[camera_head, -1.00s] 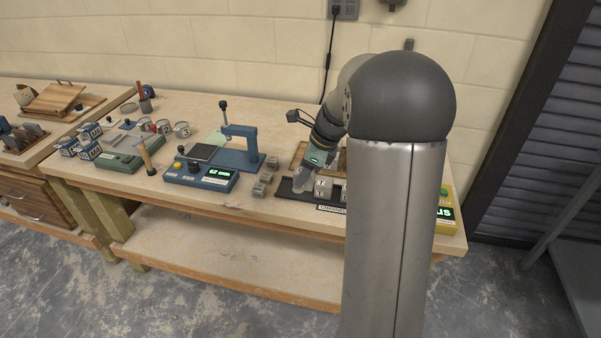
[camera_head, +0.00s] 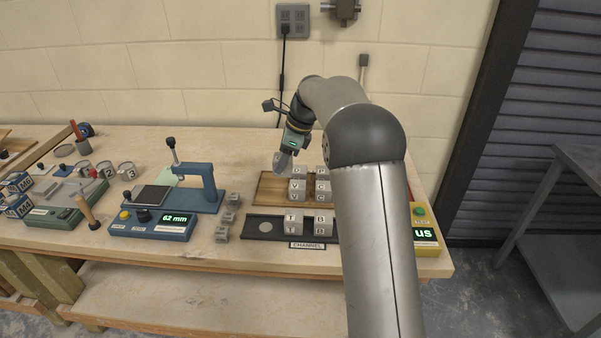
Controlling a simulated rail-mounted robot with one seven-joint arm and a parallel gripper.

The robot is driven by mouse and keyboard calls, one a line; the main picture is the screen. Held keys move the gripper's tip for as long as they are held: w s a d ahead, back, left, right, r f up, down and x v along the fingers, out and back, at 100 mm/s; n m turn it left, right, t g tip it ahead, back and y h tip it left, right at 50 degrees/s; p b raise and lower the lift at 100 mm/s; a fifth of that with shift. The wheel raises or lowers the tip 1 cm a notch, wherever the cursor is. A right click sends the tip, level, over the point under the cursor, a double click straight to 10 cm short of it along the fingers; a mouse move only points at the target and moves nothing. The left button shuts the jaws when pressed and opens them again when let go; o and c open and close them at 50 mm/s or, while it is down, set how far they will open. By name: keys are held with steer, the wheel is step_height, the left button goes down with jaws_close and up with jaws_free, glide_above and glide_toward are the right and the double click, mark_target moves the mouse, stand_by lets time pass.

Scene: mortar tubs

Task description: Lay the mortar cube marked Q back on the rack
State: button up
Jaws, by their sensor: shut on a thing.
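My gripper (camera_head: 283,166) is over the back left part of the wooden rack (camera_head: 268,190), fingers pointing down. It is shut on a small grey cube (camera_head: 277,159), mostly hidden by the fingers; I cannot read its letter. I cannot tell whether the cube touches the rack. Several lettered cubes stand on the rack, among them a cube marked V (camera_head: 297,188) and one marked C (camera_head: 322,188), with another cube (camera_head: 324,171) behind. In front, the dark channel tray (camera_head: 254,238) holds a cube marked T (camera_head: 293,223) and one marked B (camera_head: 320,223).
A blue gauge (camera_head: 150,230) reading 62 mm and a blue press (camera_head: 207,183) stand to the left. Several small grey blocks (camera_head: 228,218) lie between the gauge and the tray. A yellow device (camera_head: 424,235) stands at the bench's right end. My arm hides the rack's right part.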

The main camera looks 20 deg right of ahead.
steer(key=w+f+p, duration=0.1)
steer(key=w+f, duration=0.1)
steer(key=w, duration=0.2)
steer(key=w+f+p, duration=0.2)
steer(key=w+f, duration=0.1)
steer(key=w, duration=0.1)
steer(key=w+f+p, duration=0.2)
steer(key=w+f, duration=0.1)
steer(key=w, duration=0.1)
steer(key=shift+w+f, duration=0.25)
steer(key=shift+w, duration=0.05)
steer(key=shift+w+f+p, duration=0.25)
steer(key=shift+f+p, duration=0.15)
steer(key=shift+p, duration=0.05)
steer(key=shift+w+f+p, duration=0.1)
steer(key=shift+f+p, duration=0.4)
steer(key=shift+f, duration=1.15)
steer(key=shift+f, duration=0.15)
steer(key=o, duration=1.3)
steer(key=shift+c, duration=0.2)
